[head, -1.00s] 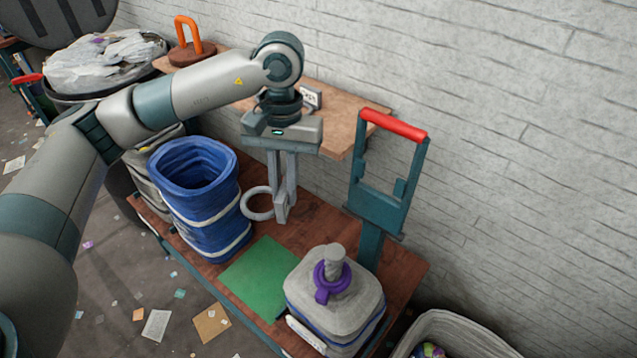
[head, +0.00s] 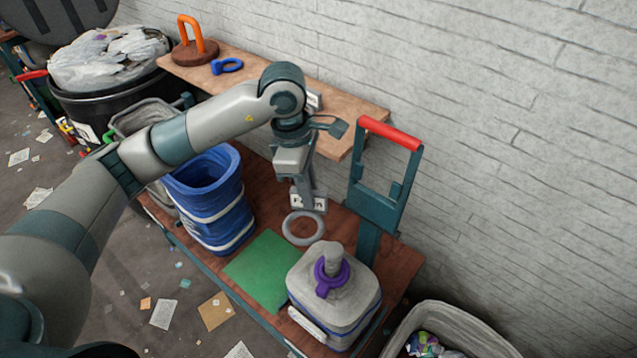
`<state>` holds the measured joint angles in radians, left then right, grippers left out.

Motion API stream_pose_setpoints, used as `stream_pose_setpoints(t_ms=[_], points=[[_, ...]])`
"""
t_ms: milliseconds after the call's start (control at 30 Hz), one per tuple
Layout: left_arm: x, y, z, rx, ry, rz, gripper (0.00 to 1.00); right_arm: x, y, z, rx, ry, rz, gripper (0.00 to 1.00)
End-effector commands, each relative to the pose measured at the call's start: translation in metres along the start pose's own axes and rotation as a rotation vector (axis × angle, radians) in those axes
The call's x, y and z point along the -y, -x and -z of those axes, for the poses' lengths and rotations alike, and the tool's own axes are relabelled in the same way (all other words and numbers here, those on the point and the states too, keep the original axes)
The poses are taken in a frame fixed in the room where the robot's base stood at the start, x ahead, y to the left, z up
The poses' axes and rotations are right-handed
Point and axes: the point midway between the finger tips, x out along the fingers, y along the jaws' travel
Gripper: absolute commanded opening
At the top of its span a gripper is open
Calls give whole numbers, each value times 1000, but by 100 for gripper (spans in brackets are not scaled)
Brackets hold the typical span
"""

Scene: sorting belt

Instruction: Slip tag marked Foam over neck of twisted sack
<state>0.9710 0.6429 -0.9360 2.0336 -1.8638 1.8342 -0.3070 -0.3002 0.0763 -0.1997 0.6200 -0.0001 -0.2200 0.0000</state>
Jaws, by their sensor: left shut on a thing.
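The twisted sack (head: 322,302) is grey-white with blue bands and stands upright on the cart deck. Its twisted neck (head: 333,251) points up, with a purple ring tag (head: 327,284) around its base. My left gripper (head: 308,196) is shut on a pale grey ring tag (head: 289,238). The white label on that tag is partly covered by the fingers, so its word cannot be read in full. The ring hangs in the air behind and slightly left of the neck, apart from it. My right gripper is not in view.
A blue open sack (head: 222,226) stands left of a green mat (head: 258,270). A red-topped cart handle (head: 390,134) rises behind the twisted sack. A wooden shelf (head: 350,112) along the wall holds a blue ring tag (head: 227,66) and an orange hook (head: 190,35). A grey bin (head: 480,325) stands at lower right.

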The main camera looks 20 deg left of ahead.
Motion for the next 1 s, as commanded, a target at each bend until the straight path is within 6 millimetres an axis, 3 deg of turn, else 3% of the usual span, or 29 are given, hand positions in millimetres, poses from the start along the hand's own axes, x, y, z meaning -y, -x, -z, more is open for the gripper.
stream_pose_setpoints(t_ms=[500, 700, 1000], points=[[-5, -1, -16, 0, 799, -119, 0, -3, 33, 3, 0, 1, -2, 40], [-7, -2, -18, -1, 964, -145, 0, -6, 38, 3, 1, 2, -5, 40], [-7, -3, -18, -1, 1004, -151, 0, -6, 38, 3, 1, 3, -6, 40]])
